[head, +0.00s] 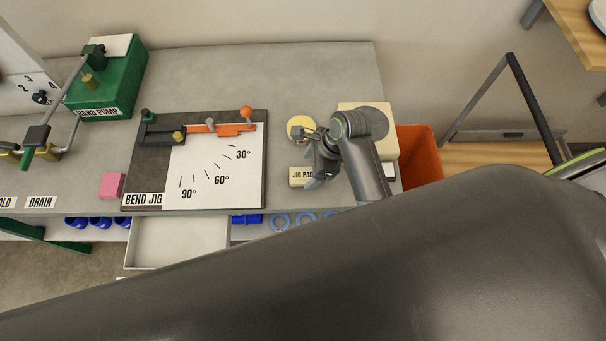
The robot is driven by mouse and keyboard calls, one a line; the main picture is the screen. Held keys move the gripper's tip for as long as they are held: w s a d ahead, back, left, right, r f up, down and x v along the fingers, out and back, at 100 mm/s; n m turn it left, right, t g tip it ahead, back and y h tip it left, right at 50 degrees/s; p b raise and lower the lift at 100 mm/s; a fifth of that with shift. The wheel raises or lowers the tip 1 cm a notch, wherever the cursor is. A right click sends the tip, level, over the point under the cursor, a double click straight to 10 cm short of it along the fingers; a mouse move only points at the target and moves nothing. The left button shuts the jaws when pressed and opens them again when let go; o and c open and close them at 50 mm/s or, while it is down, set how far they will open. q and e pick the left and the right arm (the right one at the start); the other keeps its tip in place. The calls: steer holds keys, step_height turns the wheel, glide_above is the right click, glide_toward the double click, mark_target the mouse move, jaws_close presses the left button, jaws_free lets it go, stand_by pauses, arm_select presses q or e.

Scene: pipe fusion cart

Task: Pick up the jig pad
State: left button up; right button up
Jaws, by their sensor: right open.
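A small cream label plate reading "JIG PAD" (302,176) sits near the front edge of the grey bench. Behind it is a pale yellow round disc (298,124), partly covered by my right gripper; I cannot tell for certain that this disc is the jig pad. My right gripper (312,159) is open, over the space between the disc and the label plate, and covers the label's right end. I cannot tell whether it touches either one. My left gripper is not in view.
The bend jig board (215,189) lies to the left, with a pink block (112,185) beside it. A cream block (352,107) stands behind my right wrist, and an orange bin (420,158) is to the right. A green hand pump (117,85) stands back left. My dark arm link fills the foreground.

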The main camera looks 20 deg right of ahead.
mark_target(304, 174)
steer(key=shift+p+x, duration=0.35)
steer(key=shift+x, duration=1.55)
steer(key=c, duration=1.1)
steer(key=shift+o, duration=0.2)
step_height(304, 174, up, 10)
steer(key=b, duration=0.1)
